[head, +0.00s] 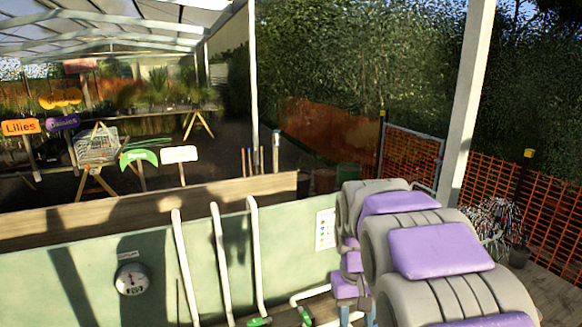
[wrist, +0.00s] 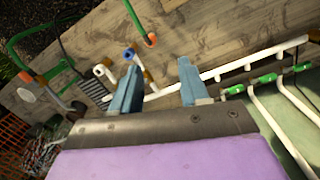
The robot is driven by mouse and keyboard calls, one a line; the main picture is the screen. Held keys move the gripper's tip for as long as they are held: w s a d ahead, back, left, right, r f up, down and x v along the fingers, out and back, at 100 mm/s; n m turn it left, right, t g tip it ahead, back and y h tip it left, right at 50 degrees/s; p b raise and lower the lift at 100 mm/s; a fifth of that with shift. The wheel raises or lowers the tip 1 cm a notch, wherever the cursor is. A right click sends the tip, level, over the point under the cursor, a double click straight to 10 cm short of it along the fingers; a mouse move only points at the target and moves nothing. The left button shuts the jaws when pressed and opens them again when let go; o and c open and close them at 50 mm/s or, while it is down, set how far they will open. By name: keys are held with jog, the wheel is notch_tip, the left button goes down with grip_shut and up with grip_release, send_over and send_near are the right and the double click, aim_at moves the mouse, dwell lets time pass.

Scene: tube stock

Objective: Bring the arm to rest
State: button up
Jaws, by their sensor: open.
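My gripper (wrist: 159,65) shows in the wrist view as two blue fingers, spread apart with nothing held between them. Beyond them lies a grey wooden surface. My arm (head: 440,250), grey with purple pads, is bent at the right of the head view. Slim blue parts show low beside it, partly cut off by the frame's bottom edge.
White pipes (head: 220,255) with green valves (head: 259,322) run along the pale green panel (head: 80,285), which carries a round gauge (head: 132,279). The wrist view shows a white pipe rail (wrist: 240,62), a blue-ended tube (wrist: 129,54) and a green-framed cart (wrist: 40,60).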

jog(key=s+f+b, duration=0.1)
jog(key=s+f, duration=0.2)
jog(key=s, duration=1.2)
jog(key=s+f+m+b, duration=0.1)
jog(key=s+f, duration=0.3)
jog(key=s, duration=1.1)
jog(key=shift+s+d+f+g+y+b, duration=0.2)
jog(key=shift+d+g+y+b, duration=0.15)
jog(key=shift+b, duration=0.3)
jog(key=shift+w, duration=0.1)
dwell(0.5)
